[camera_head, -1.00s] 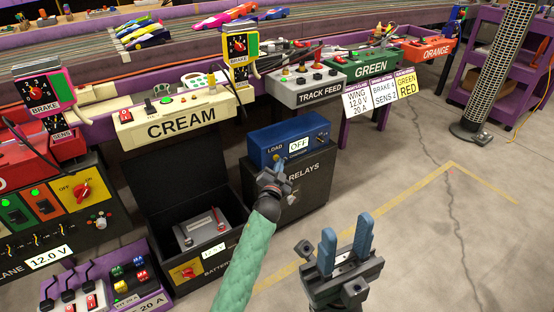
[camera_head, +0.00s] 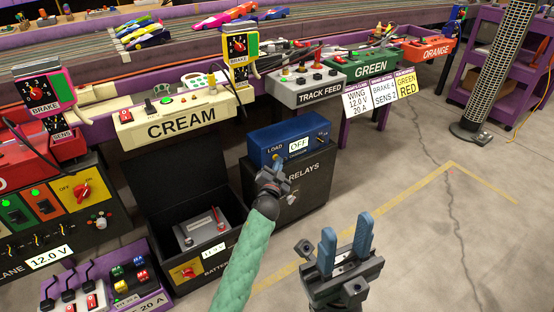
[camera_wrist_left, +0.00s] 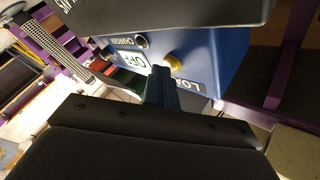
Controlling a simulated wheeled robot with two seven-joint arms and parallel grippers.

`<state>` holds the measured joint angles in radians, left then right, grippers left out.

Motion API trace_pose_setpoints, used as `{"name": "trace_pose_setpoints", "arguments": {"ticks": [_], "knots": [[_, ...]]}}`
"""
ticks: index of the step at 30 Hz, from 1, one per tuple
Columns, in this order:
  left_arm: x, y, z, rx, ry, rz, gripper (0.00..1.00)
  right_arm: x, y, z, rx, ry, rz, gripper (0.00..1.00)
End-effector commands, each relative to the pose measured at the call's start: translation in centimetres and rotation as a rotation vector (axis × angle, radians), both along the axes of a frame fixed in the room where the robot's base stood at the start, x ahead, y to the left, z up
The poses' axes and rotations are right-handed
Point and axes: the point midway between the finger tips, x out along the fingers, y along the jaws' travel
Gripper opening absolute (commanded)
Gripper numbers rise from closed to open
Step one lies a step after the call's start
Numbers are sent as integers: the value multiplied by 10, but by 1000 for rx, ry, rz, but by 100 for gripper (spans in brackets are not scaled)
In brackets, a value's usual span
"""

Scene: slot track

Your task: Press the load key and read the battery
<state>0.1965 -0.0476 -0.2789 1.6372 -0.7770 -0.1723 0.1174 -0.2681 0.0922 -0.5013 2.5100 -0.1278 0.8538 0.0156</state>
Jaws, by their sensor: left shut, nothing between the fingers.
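The blue tester box (camera_head: 262,143) stands on the black relays cabinet (camera_head: 318,180). Its front carries the word LOAD and a white display (camera_head: 299,144) reading OFF. In the left wrist view, a yellow round key (camera_wrist_left: 174,62) shows beside the LOAD lettering. My left gripper (camera_head: 277,168) is shut and empty, its tips in front of the box's LOAD side; in the wrist view its fingers (camera_wrist_left: 161,85) end close beside the key. I cannot tell whether they touch. The grey battery (camera_head: 201,230) sits in an open black case. The case's small white readout (camera_head: 214,249) is too small to read surely. My right gripper (camera_head: 346,235) is open and empty.
The cream box (camera_head: 180,125) and the track feed box (camera_head: 310,90) hang along the purple track edge behind. A tray with levers and coloured blocks (camera_head: 130,283) lies front left. The floor (camera_head: 420,240) to the right is clear.

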Motion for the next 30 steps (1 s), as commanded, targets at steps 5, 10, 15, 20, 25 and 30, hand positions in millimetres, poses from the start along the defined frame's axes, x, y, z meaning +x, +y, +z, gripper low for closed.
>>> {"name": "trace_pose_setpoints", "arguments": {"ticks": [5, 10, 15, 20, 25, 30], "knots": [[-4, -2, 0, -1, 1, 0, 0, 0, 0, 1, 0, 0, 0, 36], [-11, -7, 0, -1, 1, 0, 0, 0, 0, 2, 0, 0, 0, 36], [-14, -10, 0, 0, -1, 1, 0, 0, 0, 3, 0, 0, 0, 36], [-14, -10, 0, 0, 0, 0, 0, 0, 0, 3, 0, 0, 0, 36], [-15, -11, 0, 0, 0, 0, 0, 0, 0, 3, 0, 0, 0, 36], [-23, -16, -1, -2, 2, 0, 0, 0, 0, 4, 0, 0, 0, 36]]}}
